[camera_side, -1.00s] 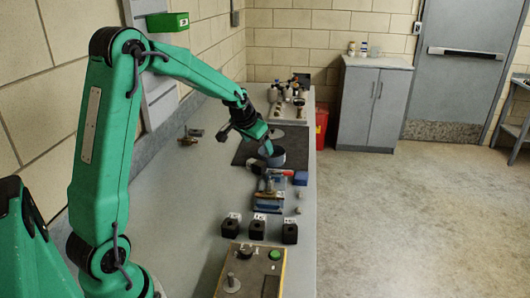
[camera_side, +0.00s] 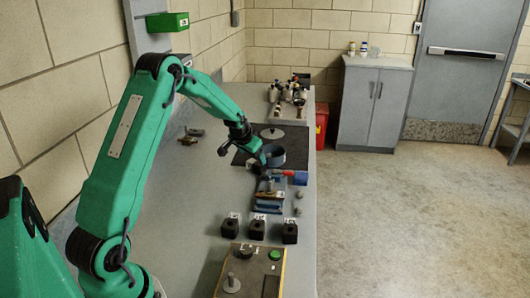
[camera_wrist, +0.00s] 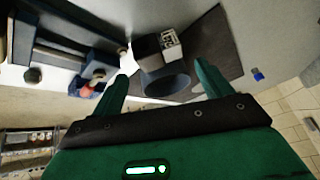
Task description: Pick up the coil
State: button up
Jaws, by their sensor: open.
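The coil, a dark block (camera_wrist: 147,46) with a pale printed face, shows in the wrist view at the edge of a blue-grey round dish (camera_wrist: 167,82). In the side view a dark block at my fingertips is partly hidden and too small to make out. My gripper (camera_side: 259,163) is low over the bench, beside the near left rim of the dish (camera_side: 273,157). In the wrist view my gripper (camera_wrist: 160,75) is open, with the dish between the fingers and the block just beyond. Nothing is held.
Several dark labelled blocks (camera_side: 258,229) stand nearer, before a control box (camera_side: 250,272). Fittings (camera_side: 288,97) stand behind the dark mat (camera_side: 243,157). The bench to the left is mostly clear.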

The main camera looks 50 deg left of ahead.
aim_at(256, 161)
jog(key=shift+w+a+f, duration=0.15)
jog(key=shift+w+f, duration=0.15)
jog(key=shift+f, duration=0.3)
jog(key=shift+x, duration=2.6)
jog(key=shift+w+r, duration=0.1)
jog(key=c, duration=0.8)
jog(key=shift+c, duration=0.2)
jog(key=shift+r, duration=0.1)
